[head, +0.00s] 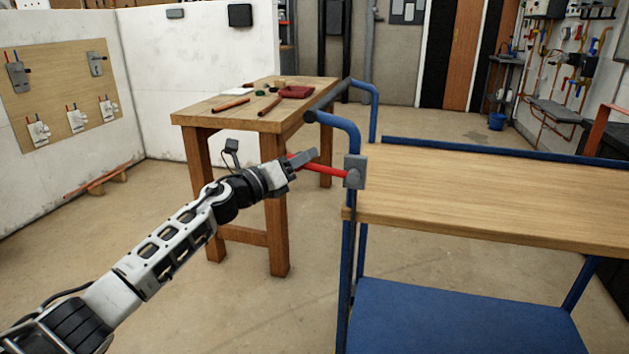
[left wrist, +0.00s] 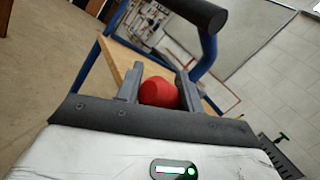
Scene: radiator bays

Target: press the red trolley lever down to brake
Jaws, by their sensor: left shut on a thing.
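The red lever (head: 328,170) sticks out to the left from a grey pivot block (head: 354,172) on the trolley's near left post. It slopes slightly down toward the block. The blue trolley has a wooden top (head: 480,200). My left gripper (head: 306,158) is at the lever's free end, its jaws shut on it. In the left wrist view the lever's rounded red end (left wrist: 159,92) sits between the two grey fingers. The fingers hide part of the lever in the head view. My right gripper is not in view.
A wooden workbench (head: 250,116) with tools and pipe pieces stands behind my left gripper. The blue trolley handle (head: 340,124) rises just above the lever. A blue lower shelf (head: 450,320) lies under the top.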

